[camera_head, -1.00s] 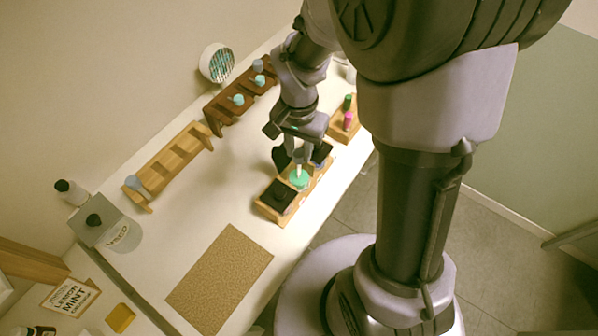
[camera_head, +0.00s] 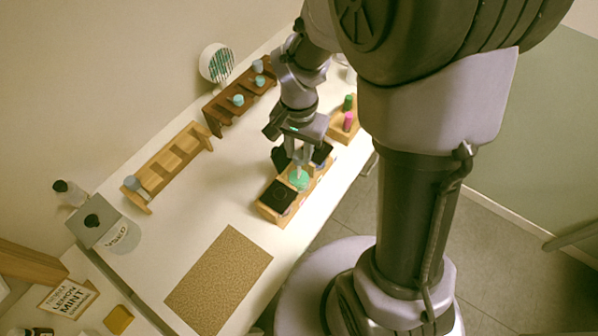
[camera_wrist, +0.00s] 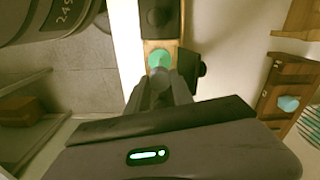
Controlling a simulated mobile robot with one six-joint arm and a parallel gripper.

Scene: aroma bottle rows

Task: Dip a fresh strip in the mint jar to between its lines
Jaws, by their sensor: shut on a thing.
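The open mint jar, with green contents (camera_head: 299,180), sits in the middle of a small wooden rack (camera_head: 268,210) near the table's front edge. My gripper (camera_head: 297,161) is directly above it, pointing down. It is shut on a thin pale strip (camera_head: 298,172), whose lower end is at the green jar's opening. I cannot tell how deep the strip reaches, and its lines are too small to see. In the wrist view, the green jar (camera_wrist: 158,57) lies just beyond my fingertips, which mostly hide the strip.
Dark jars or lids (camera_head: 278,195) stand on both sides of the green one, close to my fingers. A second block (camera_head: 345,127) holds green and pink vials. Two stepped racks (camera_head: 170,165) stand behind. A cork mat (camera_head: 218,280) and clear white table lie to the left.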

